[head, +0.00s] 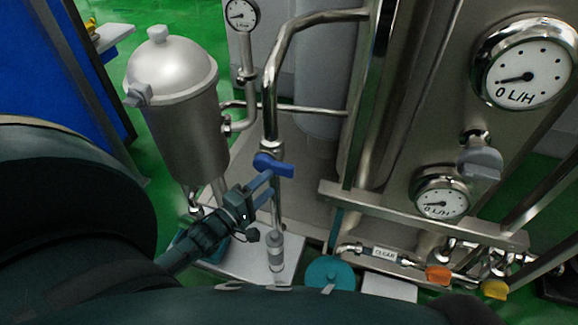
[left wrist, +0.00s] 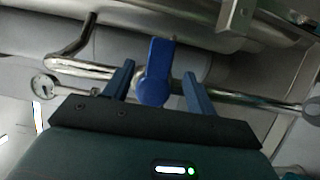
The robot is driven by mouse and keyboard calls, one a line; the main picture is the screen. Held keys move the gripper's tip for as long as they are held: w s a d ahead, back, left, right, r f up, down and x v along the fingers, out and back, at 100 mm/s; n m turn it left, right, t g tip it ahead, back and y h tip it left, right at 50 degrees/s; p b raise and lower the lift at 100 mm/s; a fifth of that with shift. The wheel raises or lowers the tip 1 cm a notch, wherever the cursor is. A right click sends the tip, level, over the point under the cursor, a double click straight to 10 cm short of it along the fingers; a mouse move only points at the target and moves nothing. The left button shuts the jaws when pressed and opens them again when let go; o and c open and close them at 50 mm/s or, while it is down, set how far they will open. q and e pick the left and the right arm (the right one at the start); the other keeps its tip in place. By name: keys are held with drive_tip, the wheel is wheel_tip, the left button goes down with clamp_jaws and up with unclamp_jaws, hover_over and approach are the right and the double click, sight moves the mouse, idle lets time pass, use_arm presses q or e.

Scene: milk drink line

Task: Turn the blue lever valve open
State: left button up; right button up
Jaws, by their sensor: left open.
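The blue lever valve (head: 273,166) sits on a vertical steel pipe in the middle of the head view. Its handle runs sideways across the pipe there. In the left wrist view the blue lever (left wrist: 155,73) stands between my two fingers, with a gap on each side. My left gripper (head: 269,183) is open, just below the lever in the head view. It also shows in the left wrist view (left wrist: 159,70), its fingers straddling the handle without visible contact. My right gripper is not seen.
A steel canister (head: 180,120) stands left of the pipe. A round gauge (head: 241,15) is above it. At right is a steel panel with flow gauges (head: 524,77), a grey knob (head: 480,158) and orange (head: 438,276) and yellow (head: 494,289) handles. A teal disc (head: 330,274) lies low.

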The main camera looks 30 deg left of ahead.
sight(282, 172)
use_arm(q)
drive_tip(key=w, duration=0.3)
drive_tip(key=w+d+b, duration=0.1)
drive_tip(key=w, duration=0.5)
drive_tip(key=shift+w+d, duration=0.15)
drive_tip(key=shift+d, duration=0.1)
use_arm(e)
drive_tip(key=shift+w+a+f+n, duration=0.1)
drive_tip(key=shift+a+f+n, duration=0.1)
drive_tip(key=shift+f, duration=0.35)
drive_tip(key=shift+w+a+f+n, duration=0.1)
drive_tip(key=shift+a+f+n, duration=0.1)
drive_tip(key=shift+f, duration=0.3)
use_arm(q)
drive_tip(key=shift+c, duration=0.3)
drive_tip(key=c, duration=0.5)
clamp_jaws()
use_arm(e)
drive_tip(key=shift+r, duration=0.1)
